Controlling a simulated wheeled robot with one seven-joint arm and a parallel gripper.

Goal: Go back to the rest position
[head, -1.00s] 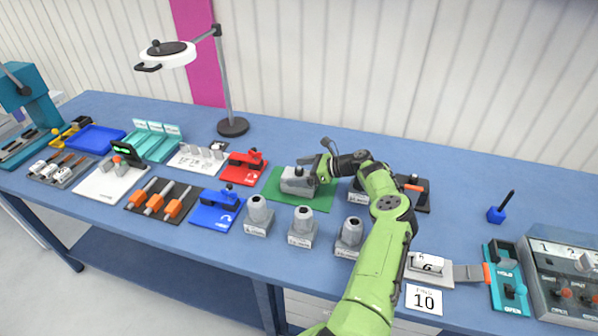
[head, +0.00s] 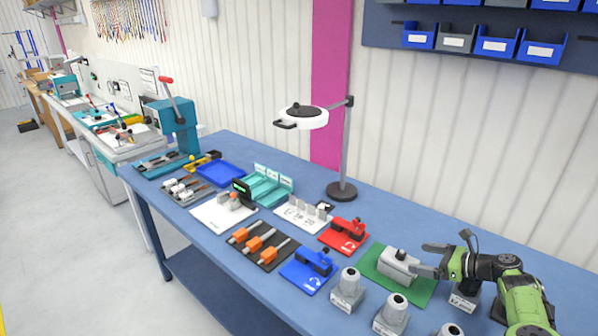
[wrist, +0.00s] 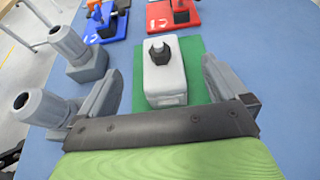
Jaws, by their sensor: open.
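My gripper (head: 432,260) is open at the lower right of the head view, at the right edge of a green mat (head: 425,290). A grey box-shaped block with a dark knob (head: 398,264) sits on the mat. In the wrist view the two fingers of my gripper (wrist: 170,85) are spread wide. The grey block (wrist: 165,80) lies ahead between and beyond them, and no contact with it shows. Nothing is held. No marker of a rest position is seen.
Grey conical holders (head: 348,288) stand in front of the mat. Red (head: 344,234) and blue (head: 306,270) fixtures lie to its left. A lamp (head: 342,190) rises behind, and blue bins (head: 497,47) hang on the wall. Bare blue tabletop (head: 385,208) lies behind the mat.

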